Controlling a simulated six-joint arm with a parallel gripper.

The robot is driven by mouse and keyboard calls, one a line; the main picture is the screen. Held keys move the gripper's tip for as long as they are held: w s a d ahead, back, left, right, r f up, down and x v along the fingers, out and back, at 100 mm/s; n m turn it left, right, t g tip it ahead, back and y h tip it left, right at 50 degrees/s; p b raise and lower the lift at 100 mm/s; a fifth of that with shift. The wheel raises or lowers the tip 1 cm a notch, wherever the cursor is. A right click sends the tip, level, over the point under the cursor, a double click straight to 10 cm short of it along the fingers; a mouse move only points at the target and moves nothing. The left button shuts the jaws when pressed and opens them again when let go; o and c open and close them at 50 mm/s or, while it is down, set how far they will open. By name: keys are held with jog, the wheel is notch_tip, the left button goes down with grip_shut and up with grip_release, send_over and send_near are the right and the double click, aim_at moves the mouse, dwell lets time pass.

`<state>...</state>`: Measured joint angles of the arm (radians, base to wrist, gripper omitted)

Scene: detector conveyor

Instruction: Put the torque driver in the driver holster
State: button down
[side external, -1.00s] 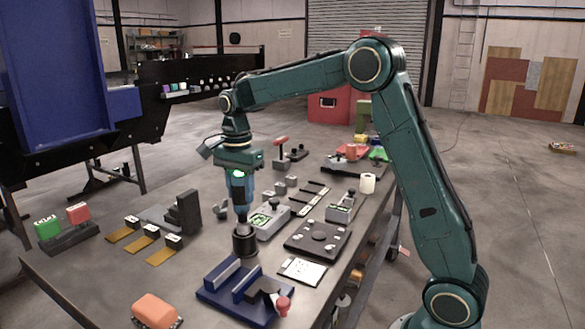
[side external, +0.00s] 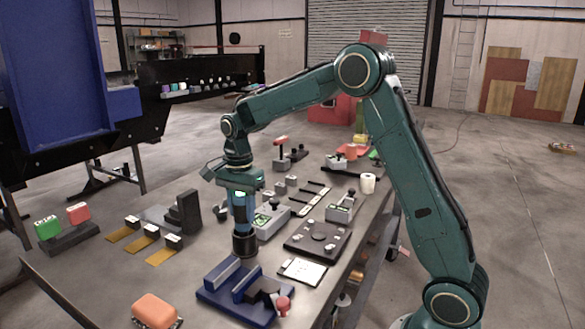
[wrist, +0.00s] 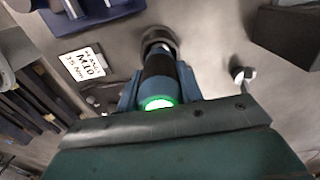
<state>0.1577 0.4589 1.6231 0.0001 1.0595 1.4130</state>
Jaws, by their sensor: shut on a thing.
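My gripper (side external: 241,208) is shut on the torque driver, pointing straight down over the table. In the wrist view the driver (wrist: 160,70) has a black body and a glowing green ring between the fingers. The driver holster (side external: 245,246) is a short, dark, round cup behind the blue fixture. The driver is upright, with its lower end at or inside the holster's mouth; the wrist view shows the holster's rim (wrist: 158,34) around its far end. The driver's tip is hidden, so I cannot tell how deep it sits.
A blue fixture (side external: 213,275) stands just in front of the holster. A white label card (side external: 302,271) and a dark plate with knobs (side external: 316,239) lie to the right. A black upright block (side external: 189,211) stands to the left. An orange piece (side external: 157,310) is at the front.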

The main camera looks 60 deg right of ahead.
jog(key=shift+f, duration=0.1)
jog(key=c, duration=0.9)
grip_release()
notch_tip(320, 180, up, 12)
jog(key=shift+r, duration=0.1)
dwell(0.5)
